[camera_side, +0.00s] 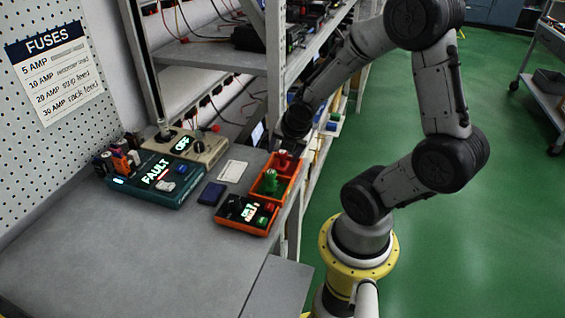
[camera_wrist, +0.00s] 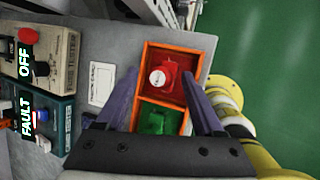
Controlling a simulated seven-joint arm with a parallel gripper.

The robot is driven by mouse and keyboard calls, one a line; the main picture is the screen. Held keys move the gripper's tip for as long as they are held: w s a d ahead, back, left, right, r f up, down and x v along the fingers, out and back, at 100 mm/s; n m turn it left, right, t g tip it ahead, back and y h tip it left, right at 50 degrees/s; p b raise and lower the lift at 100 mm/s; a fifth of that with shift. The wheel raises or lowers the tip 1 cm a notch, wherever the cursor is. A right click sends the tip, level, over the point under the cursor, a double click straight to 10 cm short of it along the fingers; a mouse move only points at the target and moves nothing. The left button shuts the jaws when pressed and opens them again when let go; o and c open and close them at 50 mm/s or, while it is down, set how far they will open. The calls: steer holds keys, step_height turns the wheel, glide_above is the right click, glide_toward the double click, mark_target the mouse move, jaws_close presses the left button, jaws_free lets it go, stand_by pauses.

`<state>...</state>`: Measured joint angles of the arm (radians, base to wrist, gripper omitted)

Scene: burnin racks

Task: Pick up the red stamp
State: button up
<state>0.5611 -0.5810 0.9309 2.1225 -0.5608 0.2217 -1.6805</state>
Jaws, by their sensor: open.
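The red stamp (camera_wrist: 174,82) has a pale round top and stands in the upper compartment of an orange tray (camera_wrist: 201,62) in the wrist view. In the side view the red stamp (camera_side: 284,160) is at the far end of the tray (camera_side: 290,187), partly hidden by my arm's end. A green stamp (camera_wrist: 160,121) is in the other compartment; it also shows in the side view (camera_side: 269,183). My gripper (camera_wrist: 162,74) is open above the tray, one purple finger on each side of the red stamp. I cannot tell whether the fingers touch anything.
A beige tester (camera_side: 205,152) reading OFF and a teal box (camera_side: 143,188) reading FAULT stand left of the tray. Rack shelving rises behind. The front bench is clear.

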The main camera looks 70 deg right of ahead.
jaws_close()
steer(key=shift+r, duration=0.1)
stand_by(0.4)
steer(key=shift+r, duration=0.8)
steer(key=s+a+r, duration=0.8)
steer(key=s+r, duration=0.3)
steer(key=shift+a, duration=0.25)
steer(key=shift+s+r, duration=0.1)
